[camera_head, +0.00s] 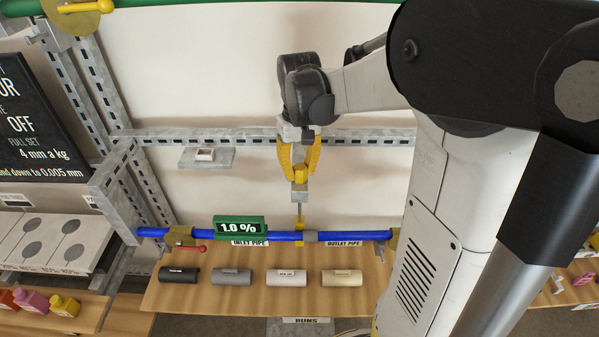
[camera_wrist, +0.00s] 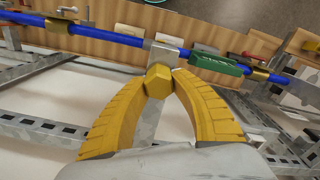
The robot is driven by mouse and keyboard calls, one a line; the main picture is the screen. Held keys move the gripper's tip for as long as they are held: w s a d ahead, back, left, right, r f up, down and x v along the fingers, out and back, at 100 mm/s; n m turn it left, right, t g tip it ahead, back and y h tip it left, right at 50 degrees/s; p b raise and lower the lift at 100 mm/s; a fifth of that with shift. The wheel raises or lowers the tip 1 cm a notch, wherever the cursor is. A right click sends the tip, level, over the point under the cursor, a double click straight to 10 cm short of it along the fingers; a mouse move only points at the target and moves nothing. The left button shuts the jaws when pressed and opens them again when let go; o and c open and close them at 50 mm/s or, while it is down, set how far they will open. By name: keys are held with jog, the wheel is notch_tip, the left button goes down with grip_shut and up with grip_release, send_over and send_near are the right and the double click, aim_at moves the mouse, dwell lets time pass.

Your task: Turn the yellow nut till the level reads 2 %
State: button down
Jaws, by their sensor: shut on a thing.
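The yellow nut (camera_wrist: 159,81) is a hexagonal block seen between the two curved yellow fingers in the wrist view. My gripper (camera_head: 300,172) is shut on it, the fingertips at its sides. The fingers hide parts of the nut.
Several labelled cylinders, one of them black (camera_head: 179,274), lie on the wooden shelf (camera_head: 250,298) below the pipe. A red-handled valve (camera_head: 186,246) is at the pipe's left. A slotted metal rail (camera_head: 220,136) runs behind my gripper. Small bottles (camera_head: 64,305) stand at lower left.

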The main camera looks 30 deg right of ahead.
aim_at(298, 166)
jog(key=n, duration=0.3)
jog(key=shift+a+n+b, duration=0.1)
jog(key=shift+n+b, duration=0.2)
jog(key=shift+b, duration=0.05)
jog(key=shift+n+b, duration=0.3)
jog(key=shift+n, duration=1.5)
jog(key=c, duration=1.1)
grip_release()
notch_tip(298, 166, up, 8)
jog(key=shift+f, duration=0.2)
jog(key=shift+a, duration=0.1)
